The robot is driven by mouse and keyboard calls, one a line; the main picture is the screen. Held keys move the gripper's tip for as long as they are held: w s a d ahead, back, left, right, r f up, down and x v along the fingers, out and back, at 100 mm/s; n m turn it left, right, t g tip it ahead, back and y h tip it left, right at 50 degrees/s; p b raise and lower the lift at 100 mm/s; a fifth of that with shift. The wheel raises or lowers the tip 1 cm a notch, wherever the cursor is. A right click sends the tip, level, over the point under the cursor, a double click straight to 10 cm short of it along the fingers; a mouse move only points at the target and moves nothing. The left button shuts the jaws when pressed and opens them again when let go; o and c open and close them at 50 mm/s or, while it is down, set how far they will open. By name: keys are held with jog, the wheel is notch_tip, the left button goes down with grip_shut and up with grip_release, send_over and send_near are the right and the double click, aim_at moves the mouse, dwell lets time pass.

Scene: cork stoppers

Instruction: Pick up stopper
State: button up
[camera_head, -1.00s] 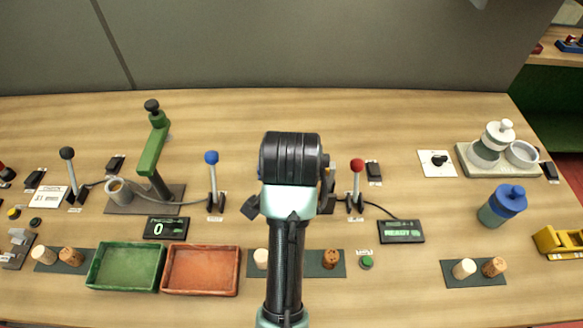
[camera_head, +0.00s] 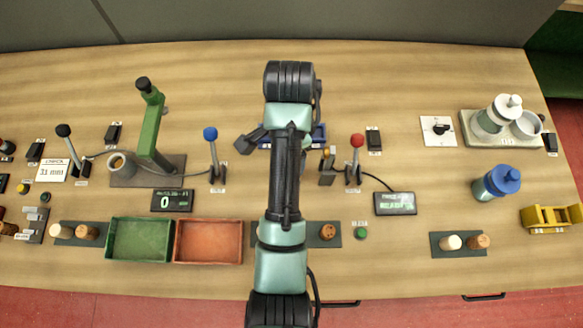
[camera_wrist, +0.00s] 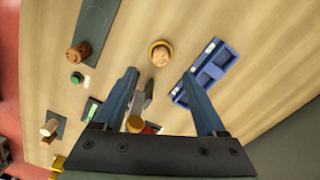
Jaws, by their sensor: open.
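My gripper (camera_wrist: 160,75) is open and empty in the wrist view, its two dark blue fingers apart above the table. A round cork-coloured top with a yellow rim (camera_wrist: 160,53) shows just beyond the gap between the fingertips; I cannot tell if it is a loose stopper. A brown cork stopper (camera_wrist: 78,53) stands on a dark mat (camera_wrist: 97,22) to the left of the fingers; it also shows in the head view (camera_head: 328,231). A pale stopper (camera_head: 450,242) and a brown one (camera_head: 479,241) stand on the right mat. In the head view my arm hides the gripper.
A blue tray (camera_wrist: 212,68) lies right of the fingers in the wrist view. A grey block (camera_wrist: 140,97) stands between the fingers. A red-knobbed lever (camera_head: 356,155), green button (camera_head: 361,233) and display (camera_head: 395,204) are nearby. Green (camera_head: 140,239) and orange (camera_head: 208,241) trays sit left.

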notch_tip(320, 180, down, 2)
jog(key=shift+w+f+p, duration=0.1)
jog(key=shift+f+p, duration=0.15)
jog(key=shift+p, duration=0.15)
jog(key=shift+f, duration=0.35)
notch_tip(320, 180, down, 5)
jog(key=shift+d+p, duration=0.1)
jog(key=shift+p, duration=0.4)
jog(key=shift+w, duration=0.1)
grip_shut()
